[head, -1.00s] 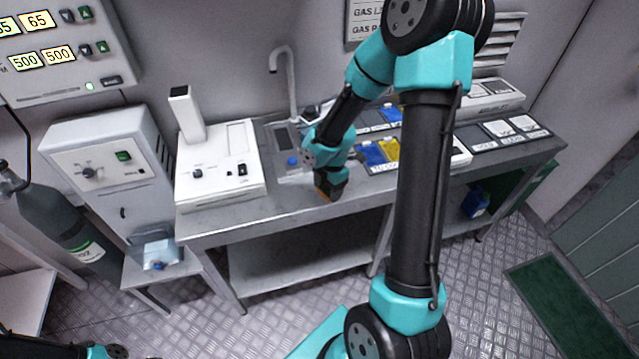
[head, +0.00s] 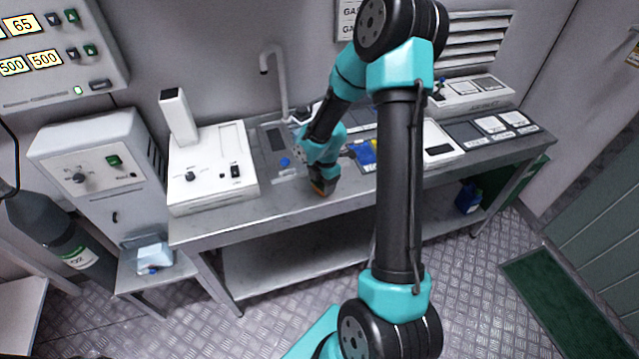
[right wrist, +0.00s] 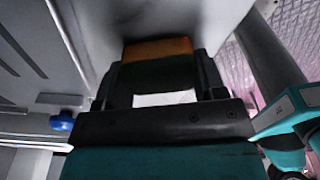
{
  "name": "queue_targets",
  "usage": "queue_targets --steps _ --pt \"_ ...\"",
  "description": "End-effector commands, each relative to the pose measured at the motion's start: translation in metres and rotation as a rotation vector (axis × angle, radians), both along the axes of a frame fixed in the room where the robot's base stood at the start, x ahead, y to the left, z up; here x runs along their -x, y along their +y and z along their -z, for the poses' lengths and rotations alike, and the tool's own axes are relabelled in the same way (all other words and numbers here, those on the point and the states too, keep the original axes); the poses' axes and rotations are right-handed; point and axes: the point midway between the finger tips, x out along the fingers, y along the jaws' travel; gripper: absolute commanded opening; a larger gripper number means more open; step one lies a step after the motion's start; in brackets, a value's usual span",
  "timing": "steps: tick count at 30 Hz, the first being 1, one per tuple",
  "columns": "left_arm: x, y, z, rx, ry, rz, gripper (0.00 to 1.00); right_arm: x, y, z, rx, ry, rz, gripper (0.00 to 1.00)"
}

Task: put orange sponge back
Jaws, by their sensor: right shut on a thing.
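The orange sponge (right wrist: 157,49) shows in the right wrist view between the two fingers of my right gripper (right wrist: 160,80). Its top is orange and its lower part is dark green. The gripper is shut on the sponge. Whether the sponge touches the bench top I cannot tell. My left gripper is not in view.
The metal bench (head: 283,205) has a bare front strip. A white instrument (head: 208,190) stands left of my right gripper. A tap (head: 280,80) rises behind it. A blue item (head: 366,153) on a labelled pad lies to the right. A blue container (head: 468,197) sits under the bench.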

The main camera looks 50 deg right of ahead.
Motion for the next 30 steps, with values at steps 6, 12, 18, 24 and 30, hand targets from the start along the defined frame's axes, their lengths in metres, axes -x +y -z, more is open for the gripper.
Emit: queue_targets --steps 6,12,18,24,30 --pt "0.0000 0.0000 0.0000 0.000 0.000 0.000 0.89 0.0002 -0.0003 0.0017 0.000 -0.001 0.001 0.42" --pt "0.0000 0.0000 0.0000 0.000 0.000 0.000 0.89 0.0001 -0.0002 0.0046 0.000 -0.001 0.000 0.42" --pt "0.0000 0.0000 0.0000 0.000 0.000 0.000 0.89 0.0000 -0.0003 0.0042 0.001 -0.002 0.000 0.82" --pt "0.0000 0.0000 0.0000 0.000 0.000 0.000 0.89 0.0000 -0.0002 0.0042 0.000 -0.001 0.000 0.89" --pt "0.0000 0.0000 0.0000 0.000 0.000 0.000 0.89 -0.0001 -0.0003 0.0019 0.000 -0.002 0.001 0.89"
